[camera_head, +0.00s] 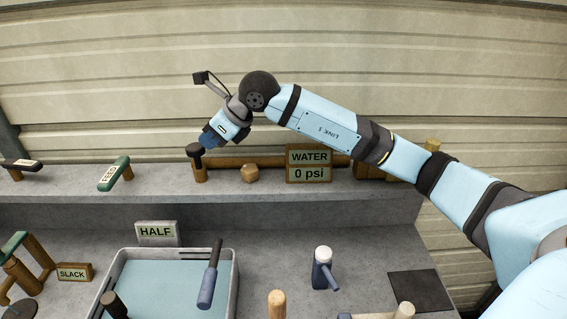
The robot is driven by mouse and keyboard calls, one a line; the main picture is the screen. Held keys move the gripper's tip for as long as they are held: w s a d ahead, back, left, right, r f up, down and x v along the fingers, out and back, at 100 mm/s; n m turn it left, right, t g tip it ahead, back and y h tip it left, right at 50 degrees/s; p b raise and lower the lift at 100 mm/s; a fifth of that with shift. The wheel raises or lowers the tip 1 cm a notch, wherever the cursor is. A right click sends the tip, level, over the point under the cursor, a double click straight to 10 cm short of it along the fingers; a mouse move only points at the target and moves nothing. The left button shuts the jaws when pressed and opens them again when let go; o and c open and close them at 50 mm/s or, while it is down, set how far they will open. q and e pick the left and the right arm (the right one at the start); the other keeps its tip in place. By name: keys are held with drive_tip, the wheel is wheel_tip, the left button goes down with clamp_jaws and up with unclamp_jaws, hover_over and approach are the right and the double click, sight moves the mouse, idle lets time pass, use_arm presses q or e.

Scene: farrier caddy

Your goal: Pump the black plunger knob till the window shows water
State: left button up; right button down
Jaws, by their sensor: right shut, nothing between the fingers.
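The black plunger knob (194,149) tops a short wooden post on the raised grey ledge, left of the middle. The window (309,166) is a wood-framed sign to its right and reads "WATER 0 psi". My right gripper (209,139) is shut and empty, pointing down and left just above the knob's upper right side. I cannot tell whether it touches the knob. My left gripper is not in view.
A green-handled lever marked FEED (115,173) stands on the ledge to the left. Below are a basin of water (234,262) with a HALF sign (156,232), a white-topped spout (323,254) and a dark square pad (420,291). A corrugated wall (420,60) is behind.

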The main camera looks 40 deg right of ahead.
use_arm(q)
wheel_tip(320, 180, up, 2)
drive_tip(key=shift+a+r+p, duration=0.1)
drive_tip(key=shift+p, duration=0.85)
use_arm(e)
wheel_tip(320, 180, up, 5)
drive_tip(key=shift+f, duration=0.1)
use_arm(q)
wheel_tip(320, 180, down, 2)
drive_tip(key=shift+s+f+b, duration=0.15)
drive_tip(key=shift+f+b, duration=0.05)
drive_tip(key=shift+b, duration=0.6)
use_arm(e)
drive_tip(key=v, duration=1.4)
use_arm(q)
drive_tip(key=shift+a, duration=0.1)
use_arm(e)
drive_tip(key=shift+a, duration=0.1)
